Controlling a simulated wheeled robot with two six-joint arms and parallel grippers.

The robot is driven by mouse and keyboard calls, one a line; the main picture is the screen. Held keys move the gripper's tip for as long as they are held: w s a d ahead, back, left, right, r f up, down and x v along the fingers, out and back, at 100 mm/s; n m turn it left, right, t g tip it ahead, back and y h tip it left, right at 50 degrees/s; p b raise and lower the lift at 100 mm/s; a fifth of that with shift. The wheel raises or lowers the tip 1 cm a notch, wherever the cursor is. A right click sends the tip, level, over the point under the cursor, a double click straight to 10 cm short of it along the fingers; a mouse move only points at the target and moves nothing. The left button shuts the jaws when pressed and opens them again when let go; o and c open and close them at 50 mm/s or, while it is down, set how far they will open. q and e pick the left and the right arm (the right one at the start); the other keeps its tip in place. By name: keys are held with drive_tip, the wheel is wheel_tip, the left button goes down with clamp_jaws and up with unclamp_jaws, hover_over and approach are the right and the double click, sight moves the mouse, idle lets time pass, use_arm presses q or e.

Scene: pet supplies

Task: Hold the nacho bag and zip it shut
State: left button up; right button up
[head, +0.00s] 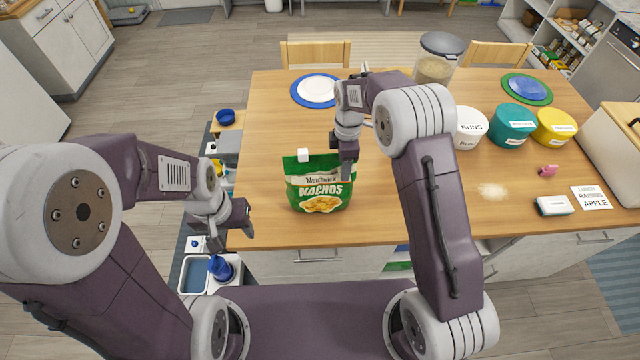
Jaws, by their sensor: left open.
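The green nacho bag (320,186) stands upright near the front edge of the wooden table. A small white block (303,155), which looks like the zip slider, sits at the left part of its top edge. My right gripper (348,172) is pointed down at the bag's right side and overlaps its upper right corner. I cannot tell whether its jaws are shut on the bag. My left gripper (246,219) is open and empty, left of the bag and apart from it, by the table's front left corner.
A blue-rimmed plate (299,93) lies behind the bag. A lidded jar (436,62), a white buns tub (468,128), a teal tub (511,126) and a yellow tub (555,127) stand to the right. White crumbs (492,190) lie right of my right arm. The table left of the bag is clear.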

clamp_jaws()
